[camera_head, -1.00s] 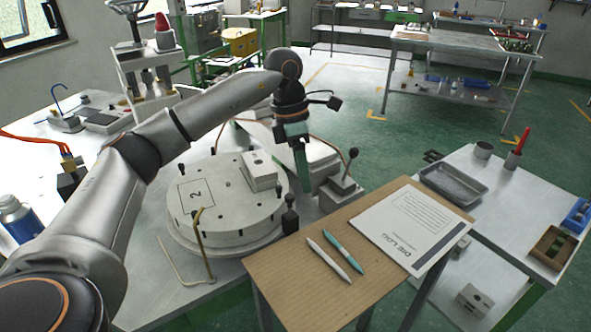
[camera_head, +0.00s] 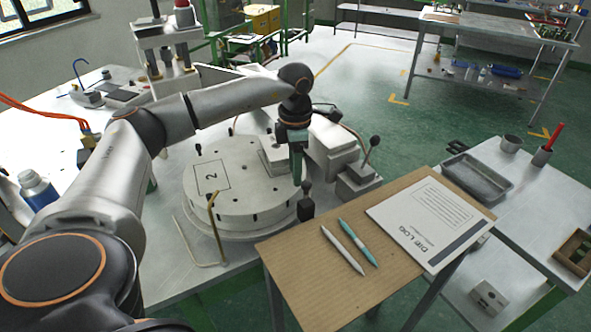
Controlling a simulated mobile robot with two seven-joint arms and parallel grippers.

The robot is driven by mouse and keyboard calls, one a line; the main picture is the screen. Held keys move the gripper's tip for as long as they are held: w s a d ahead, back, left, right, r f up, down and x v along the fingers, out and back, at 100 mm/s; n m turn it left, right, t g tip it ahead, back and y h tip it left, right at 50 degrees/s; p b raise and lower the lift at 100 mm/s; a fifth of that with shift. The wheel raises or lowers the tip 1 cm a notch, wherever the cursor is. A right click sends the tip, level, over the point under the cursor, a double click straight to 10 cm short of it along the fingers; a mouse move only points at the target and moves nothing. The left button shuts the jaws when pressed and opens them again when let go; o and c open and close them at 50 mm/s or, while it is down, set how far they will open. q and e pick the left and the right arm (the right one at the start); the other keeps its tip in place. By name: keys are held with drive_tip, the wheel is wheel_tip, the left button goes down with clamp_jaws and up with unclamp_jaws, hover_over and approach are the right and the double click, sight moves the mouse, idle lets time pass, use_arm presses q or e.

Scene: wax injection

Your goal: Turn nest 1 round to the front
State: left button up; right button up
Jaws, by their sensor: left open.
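The round pale turntable (camera_head: 238,205) sits on the bench, with small dark holes or pegs around its rim. An outlined nest marked 2 (camera_head: 211,177) is on its left side. A grey block (camera_head: 272,157) stands on its back right; no number 1 is readable, so nest 1 is not clearly visible. A black post with a ball top (camera_head: 306,205) stands at the right rim. My left gripper (camera_head: 297,181) is open, pointing down at the turntable's right edge, close above and beside the post. I cannot tell whether they touch. My right gripper is not in view.
A bent brass rod (camera_head: 215,228) stands at the turntable's front. A lever with a black ball (camera_head: 374,142) rises to the right. A brown board (camera_head: 300,270) with two pens and a die log sheet (camera_head: 425,222) is near in front. A grey tray (camera_head: 476,178) lies farther right.

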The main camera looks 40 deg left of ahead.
use_arm(q)
drive_tip(key=shift+f, duration=0.6)
clamp_jaws()
idle(1.1)
